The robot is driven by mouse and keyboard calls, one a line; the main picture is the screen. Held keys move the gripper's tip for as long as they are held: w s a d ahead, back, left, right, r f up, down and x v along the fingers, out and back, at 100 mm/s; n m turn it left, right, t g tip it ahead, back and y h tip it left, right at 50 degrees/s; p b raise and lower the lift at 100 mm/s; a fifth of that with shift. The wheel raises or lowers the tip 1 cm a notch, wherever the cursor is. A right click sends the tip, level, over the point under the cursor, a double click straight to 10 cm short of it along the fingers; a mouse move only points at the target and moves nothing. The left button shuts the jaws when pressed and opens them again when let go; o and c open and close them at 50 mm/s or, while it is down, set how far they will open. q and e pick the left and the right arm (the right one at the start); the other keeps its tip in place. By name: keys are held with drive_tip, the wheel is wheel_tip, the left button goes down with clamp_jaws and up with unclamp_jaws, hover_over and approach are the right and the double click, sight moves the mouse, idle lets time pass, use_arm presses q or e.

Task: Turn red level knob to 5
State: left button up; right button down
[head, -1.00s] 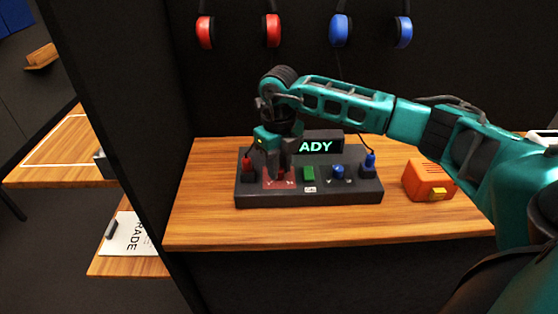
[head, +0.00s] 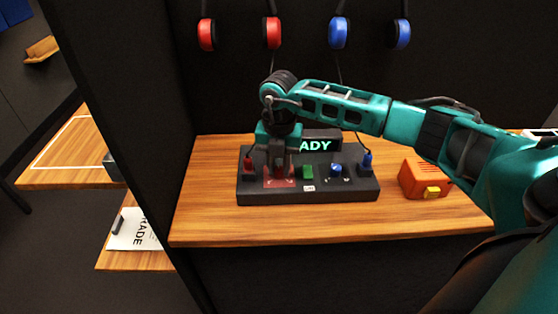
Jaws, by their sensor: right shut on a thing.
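The dark control panel (head: 308,191) lies on the wooden table. The red level knob sits on the panel's red patch (head: 279,183), left of the green button (head: 308,172). My right gripper (head: 279,171) reaches down from above and is shut on the red knob, which is mostly hidden behind the fingers. The knob's setting cannot be read at this size. My left gripper is not in view.
A blue knob (head: 336,170), a red jack (head: 248,165) and a blue jack (head: 366,163) are also on the panel. An orange box (head: 423,179) stands to the right. Red and blue headphones (head: 272,33) hang on the back wall. The table front is clear.

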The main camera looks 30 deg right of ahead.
sight(279, 169)
drive_tip(key=shift+m, duration=0.5)
drive_tip(key=c, duration=0.9)
unclamp_jaws()
drive_tip(key=shift+r, duration=0.1)
wheel_tip(279, 169, up, 13)
drive_tip(key=shift+f, duration=0.2)
